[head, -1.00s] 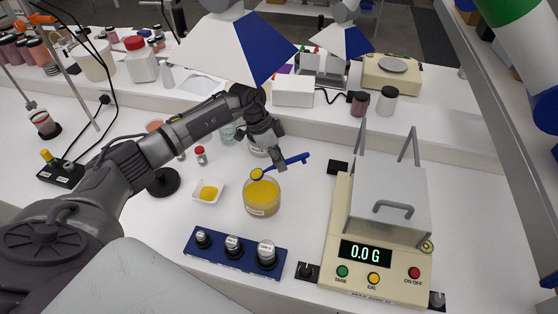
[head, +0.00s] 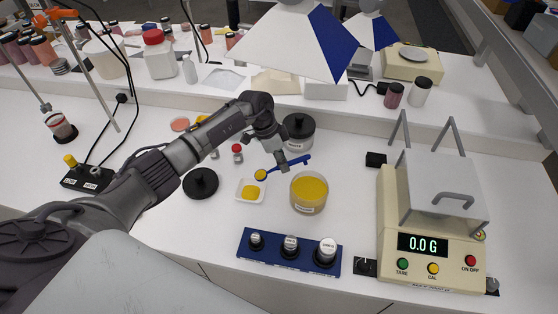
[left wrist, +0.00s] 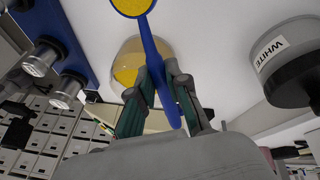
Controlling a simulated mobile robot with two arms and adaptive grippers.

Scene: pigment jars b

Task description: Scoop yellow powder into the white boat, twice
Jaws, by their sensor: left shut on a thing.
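My left gripper (head: 282,166) is shut on the blue scoop (head: 294,162). The scoop's bowl (head: 261,175) holds yellow powder and is close to the upper right edge of the white boat (head: 240,194). A mound of yellow powder (head: 251,191) lies in the boat. The open jar of yellow powder (head: 309,192) stands to the right of the boat. In the left wrist view the scoop (left wrist: 160,70) is between the fingers, its bowl (left wrist: 132,5) heaped with yellow, and the jar (left wrist: 128,62) is behind it. My right gripper is not in view.
A jar with a dark lid (head: 298,132) stands just behind the gripper. A black lid (head: 201,183) lies left of the boat. A blue weight block (head: 282,262) is in front, and a balance (head: 432,245) reading 0.0 G stands at the right.

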